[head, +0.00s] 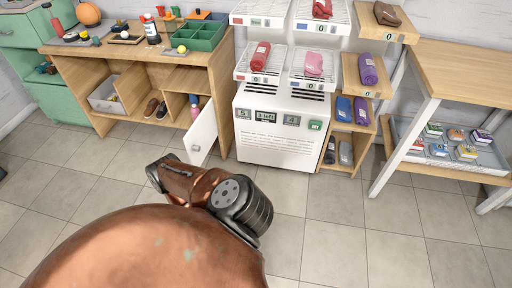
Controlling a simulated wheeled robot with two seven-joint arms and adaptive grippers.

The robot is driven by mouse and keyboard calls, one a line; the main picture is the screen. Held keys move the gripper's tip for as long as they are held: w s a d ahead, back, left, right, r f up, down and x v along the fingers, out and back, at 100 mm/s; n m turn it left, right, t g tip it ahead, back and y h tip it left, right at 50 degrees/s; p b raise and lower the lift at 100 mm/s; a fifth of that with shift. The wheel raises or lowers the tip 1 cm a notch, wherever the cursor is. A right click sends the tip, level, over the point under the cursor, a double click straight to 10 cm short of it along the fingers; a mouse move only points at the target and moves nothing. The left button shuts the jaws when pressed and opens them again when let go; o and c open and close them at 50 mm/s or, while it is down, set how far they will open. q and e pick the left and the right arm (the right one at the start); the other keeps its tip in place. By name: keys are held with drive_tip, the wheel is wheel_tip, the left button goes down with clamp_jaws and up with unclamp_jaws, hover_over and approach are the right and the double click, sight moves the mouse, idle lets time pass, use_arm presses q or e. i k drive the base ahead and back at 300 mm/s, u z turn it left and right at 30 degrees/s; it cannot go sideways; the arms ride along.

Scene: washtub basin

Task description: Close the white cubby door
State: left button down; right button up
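The white cubby door (201,136) hangs open at the lower right of the wooden cubby desk (118,54). No gripper fingers can be made out; whether the arm touches the door does not show.
A white display unit (275,135) stands just right of the door, with trays of folded cloths above. A wooden table (460,70) with a low tray stands at the right. A green cabinet (40,90) is at the far left. The tiled floor in front is clear.

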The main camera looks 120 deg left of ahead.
sight(207, 136)
drive_tip(key=z, duration=5.8)
drive_tip(key=k, duration=1.45)
drive_tip(key=z, duration=1.3)
drive_tip(key=i, duration=0.45)
drive_tip(key=z, duration=0.1)
